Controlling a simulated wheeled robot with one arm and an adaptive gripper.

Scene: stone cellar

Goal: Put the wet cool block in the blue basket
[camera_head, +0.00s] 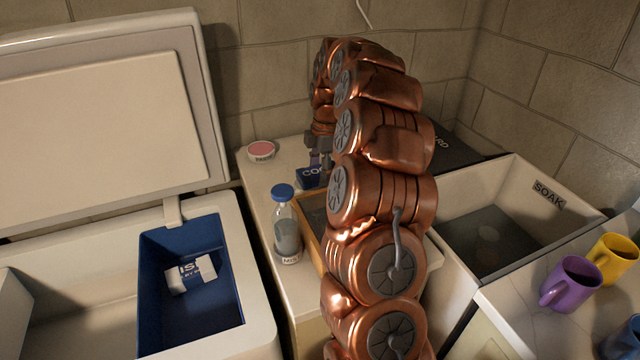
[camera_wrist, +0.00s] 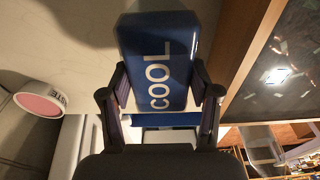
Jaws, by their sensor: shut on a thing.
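My gripper (camera_head: 318,155) is shut on the blue cool block (camera_head: 309,178), which bears white COOL lettering. In the wrist view, both fingers of my gripper (camera_wrist: 160,98) press on the sides of the cool block (camera_wrist: 155,40). The block is over or near the white counter; I cannot tell whether it touches it. Its face looks shiny, but I cannot tell if it is wet. The blue basket (camera_head: 148,290) sits inside the open white chest at the left.
A blue-capped bottle (camera_head: 286,228) stands on the counter near the chest. A pink-topped round tub (camera_head: 262,151) is behind it. A wood-rimmed tray (camera_head: 307,212) is partly hidden by my arm. The SOAK basin (camera_head: 550,205) and purple (camera_head: 571,284) and yellow (camera_head: 612,258) mugs are right.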

